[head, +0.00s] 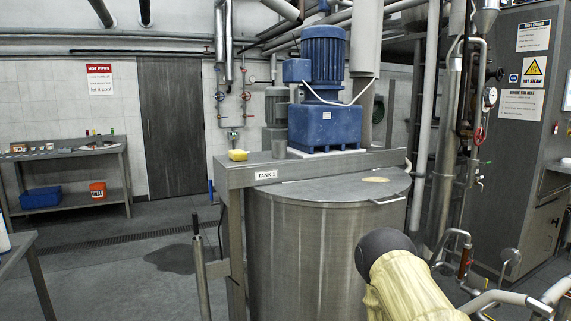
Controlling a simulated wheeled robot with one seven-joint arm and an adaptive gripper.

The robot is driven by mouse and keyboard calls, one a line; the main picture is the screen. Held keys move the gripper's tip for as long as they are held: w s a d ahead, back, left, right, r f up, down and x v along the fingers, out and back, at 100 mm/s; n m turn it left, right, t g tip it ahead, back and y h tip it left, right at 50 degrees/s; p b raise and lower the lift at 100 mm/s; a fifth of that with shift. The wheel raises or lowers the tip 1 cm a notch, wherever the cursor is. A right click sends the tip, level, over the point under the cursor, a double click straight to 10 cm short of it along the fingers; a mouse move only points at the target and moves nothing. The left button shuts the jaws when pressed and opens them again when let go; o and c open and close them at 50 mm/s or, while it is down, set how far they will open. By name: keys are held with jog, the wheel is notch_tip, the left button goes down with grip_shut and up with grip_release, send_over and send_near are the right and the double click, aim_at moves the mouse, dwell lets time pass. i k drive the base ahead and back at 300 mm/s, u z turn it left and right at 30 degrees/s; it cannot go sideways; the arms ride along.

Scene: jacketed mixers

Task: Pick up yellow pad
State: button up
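A small yellow pad (238,155) lies on the left end of the grey metal ledge (262,171) that spans the tank top. Part of my arm, cream with a dark rounded end, shows at the bottom right, in front of the tank. My gripper is not in view, so its state and its distance to the pad do not show.
Pipes and a valve (465,262) crowd the right. An upright metal post (201,270) stands left; the floor beyond is mostly open.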

aim_at(236, 155)
jog(key=z, duration=0.25)
jog(key=i, duration=1.05)
jog(key=u, duration=0.6)
